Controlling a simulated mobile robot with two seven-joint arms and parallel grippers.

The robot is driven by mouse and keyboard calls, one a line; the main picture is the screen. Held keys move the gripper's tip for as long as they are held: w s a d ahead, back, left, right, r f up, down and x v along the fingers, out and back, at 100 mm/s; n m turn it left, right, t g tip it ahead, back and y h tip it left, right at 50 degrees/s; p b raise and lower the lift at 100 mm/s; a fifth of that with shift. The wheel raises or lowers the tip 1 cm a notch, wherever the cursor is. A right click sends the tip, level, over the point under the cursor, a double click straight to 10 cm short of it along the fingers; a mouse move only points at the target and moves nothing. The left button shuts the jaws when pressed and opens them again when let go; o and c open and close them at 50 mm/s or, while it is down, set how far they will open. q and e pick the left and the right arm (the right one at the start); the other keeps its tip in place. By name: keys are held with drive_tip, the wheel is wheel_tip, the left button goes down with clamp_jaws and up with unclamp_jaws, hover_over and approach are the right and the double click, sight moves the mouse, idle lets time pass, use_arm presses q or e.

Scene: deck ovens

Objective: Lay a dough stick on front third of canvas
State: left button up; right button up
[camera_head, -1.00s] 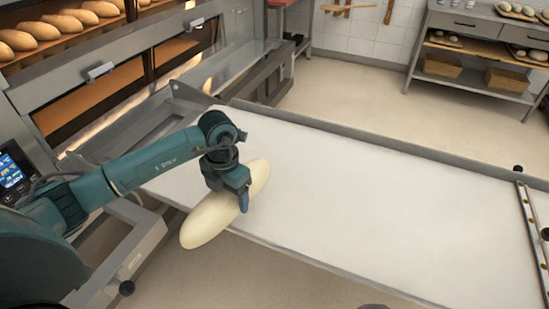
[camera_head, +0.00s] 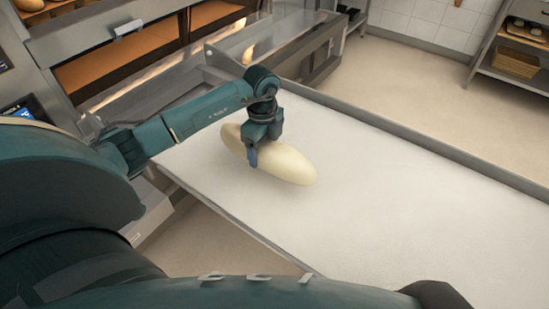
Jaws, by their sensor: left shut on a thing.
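A long pale dough stick (camera_head: 286,164) is in my left gripper (camera_head: 254,154), over the end of the white canvas (camera_head: 390,215) nearest the oven. The left gripper is shut around the stick near its middle. The stick lies slantwise in the picture, from upper left to lower right. Whether its underside touches the canvas or hangs just above it, I cannot tell. The canvas around it is bare. My right gripper does not show clearly; part of an arm of mine crosses the bottom of the view.
The deck oven (camera_head: 130,55) with glowing openings stands at the upper left. A metal rail (camera_head: 430,150) runs along the far side of the canvas. A shelf rack (camera_head: 515,60) with a basket stands at the upper right. The floor between is clear.

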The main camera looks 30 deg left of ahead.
sight(265, 172)
use_arm(q)
drive_tip(key=shift+f, duration=2.85)
drive_tip(key=shift+f+b, duration=0.2)
drive_tip(key=shift+b, duration=0.1)
drive_tip(key=o, duration=1.3)
drive_tip(key=shift+r, duration=0.1)
